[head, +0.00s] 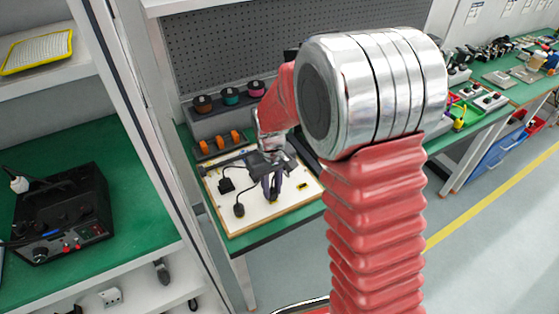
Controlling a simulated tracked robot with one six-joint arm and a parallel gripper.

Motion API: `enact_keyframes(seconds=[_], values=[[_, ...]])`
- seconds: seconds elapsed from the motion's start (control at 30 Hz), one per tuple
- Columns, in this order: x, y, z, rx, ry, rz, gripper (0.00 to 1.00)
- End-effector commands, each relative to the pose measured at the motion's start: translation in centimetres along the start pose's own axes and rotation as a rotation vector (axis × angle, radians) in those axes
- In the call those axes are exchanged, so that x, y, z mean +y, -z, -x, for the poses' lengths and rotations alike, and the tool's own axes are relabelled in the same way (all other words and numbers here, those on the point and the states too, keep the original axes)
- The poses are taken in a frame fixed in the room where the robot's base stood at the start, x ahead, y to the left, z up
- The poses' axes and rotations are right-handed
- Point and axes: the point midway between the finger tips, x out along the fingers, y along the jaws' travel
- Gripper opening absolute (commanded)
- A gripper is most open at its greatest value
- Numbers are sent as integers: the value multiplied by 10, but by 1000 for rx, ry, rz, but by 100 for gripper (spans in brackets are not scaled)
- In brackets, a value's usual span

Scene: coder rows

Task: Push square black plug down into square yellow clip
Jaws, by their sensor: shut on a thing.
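My gripper (272,190) points down over the cream board (252,222). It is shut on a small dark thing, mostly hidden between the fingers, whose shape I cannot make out. A bit of yellow shows just under the fingertips, where a yellow clip may be; I cannot tell whether the held thing touches it. A squarish black plug (226,185) with a cable lies on the board left of the gripper. A rounder black plug (239,210) on a cable lies nearer the front. A small black-and-yellow piece (303,185) sits right of the gripper.
A grey rack with coloured spools (230,96) and orange pieces (219,140) stands behind the board, before a dark pegboard (230,50). A black device (62,215) sits on the green shelf at left. My arm hides much of the right side.

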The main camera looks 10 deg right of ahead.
Motion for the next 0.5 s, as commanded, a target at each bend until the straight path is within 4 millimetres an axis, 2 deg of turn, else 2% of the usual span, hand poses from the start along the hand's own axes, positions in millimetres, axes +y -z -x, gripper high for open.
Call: enact_keyframes(seconds=[0.5], values=[[0, 0, -5, 0, 0, 0, 0]])
